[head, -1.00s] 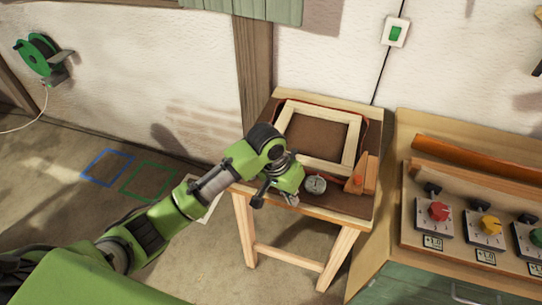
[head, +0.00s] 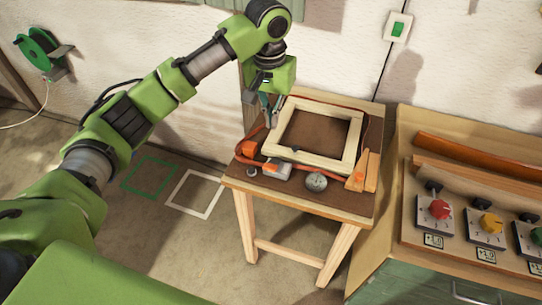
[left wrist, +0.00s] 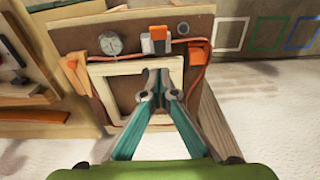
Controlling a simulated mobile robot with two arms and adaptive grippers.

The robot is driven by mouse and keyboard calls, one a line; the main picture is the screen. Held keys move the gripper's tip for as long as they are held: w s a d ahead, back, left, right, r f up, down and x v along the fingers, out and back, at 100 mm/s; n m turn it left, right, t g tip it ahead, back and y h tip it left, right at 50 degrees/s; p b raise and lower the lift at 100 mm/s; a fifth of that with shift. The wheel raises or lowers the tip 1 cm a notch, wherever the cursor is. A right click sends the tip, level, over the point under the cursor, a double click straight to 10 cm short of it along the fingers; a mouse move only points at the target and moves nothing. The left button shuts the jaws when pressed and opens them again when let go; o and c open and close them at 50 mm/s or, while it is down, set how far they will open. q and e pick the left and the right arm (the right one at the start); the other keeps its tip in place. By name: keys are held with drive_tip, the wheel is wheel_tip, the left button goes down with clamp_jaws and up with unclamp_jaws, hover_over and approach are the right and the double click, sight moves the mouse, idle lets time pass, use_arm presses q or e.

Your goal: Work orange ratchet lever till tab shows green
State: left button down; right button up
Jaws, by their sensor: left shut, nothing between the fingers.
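The ratchet (head: 283,172) is a small grey body with an orange lever (head: 268,164), on the strap at the front edge of the small table. The lever also shows in the left wrist view (left wrist: 159,33). An orange strap (left wrist: 135,59) runs around a pale wooden frame (head: 290,148). I cannot make out a tab or its colour. My left gripper (head: 268,122) is shut and empty, above the frame's left side, behind the ratchet and apart from it. Its fingertips (left wrist: 159,82) point down over the frame in the left wrist view. My right gripper is not in view.
An orange block (head: 248,148) sits at the frame's left corner. A round gauge (head: 316,182) lies right of the ratchet, and wooden wedges (head: 363,174) stand further right. A bench with coloured knobs (head: 439,210) is at the right. Floor left of the table is clear.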

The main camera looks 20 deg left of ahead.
use_arm(q)
drive_tip(key=shift+f, duration=0.15)
drive_tip(key=p, duration=0.3)
hover_over(272, 164)
drive_tip(key=f, duration=0.6)
drive_tip(key=w+f, duration=0.1)
drive_tip(key=f, duration=0.3)
drive_tip(key=shift+a, duration=0.1)
drive_tip(key=shift+s+f+p, duration=0.3)
drive_tip(key=shift+f, duration=0.25)
drive_tip(key=shift+s+f+p, duration=0.25)
drive_tip(key=shift+s+f, duration=0.05)
drive_tip(key=shift+f, duration=0.25)
drive_tip(key=shift+s+f, duration=0.25)
drive_tip(key=shift+f, duration=0.35)
drive_tip(key=shift+w, duration=0.15)
